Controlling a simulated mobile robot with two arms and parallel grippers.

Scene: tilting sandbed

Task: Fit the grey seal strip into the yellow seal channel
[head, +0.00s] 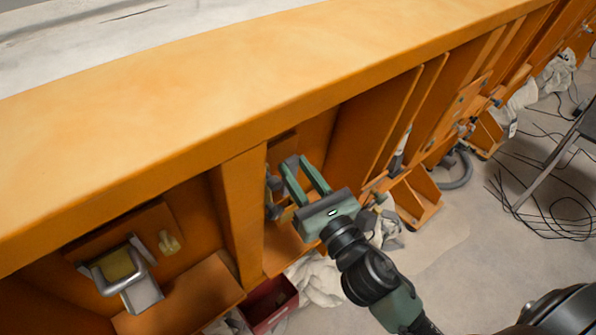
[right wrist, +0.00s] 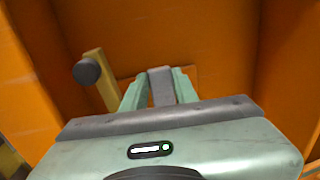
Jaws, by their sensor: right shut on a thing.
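My right gripper (head: 293,164) reaches into an orange bay below the wide beam. Its green fingers are shut on a short grey piece, which looks like the grey seal strip (right wrist: 161,88). In the right wrist view the gripper (right wrist: 160,78) points at the orange back wall, with the grey piece upright between its fingers. A yellow bar (right wrist: 103,82) with a dark round knob stands just left of the fingers, apart from them. I cannot tell whether this bar is part of the yellow seal channel. The grey piece's far end is hard to make out. My left gripper is not in view.
The orange beam (head: 250,95) runs above the bay, and an upright orange post (head: 238,215) stands left of my gripper. A metal-handled yellow block (head: 118,266) sits in the left bay. A dark red box (head: 270,305), pale cloth and cables lie on the floor.

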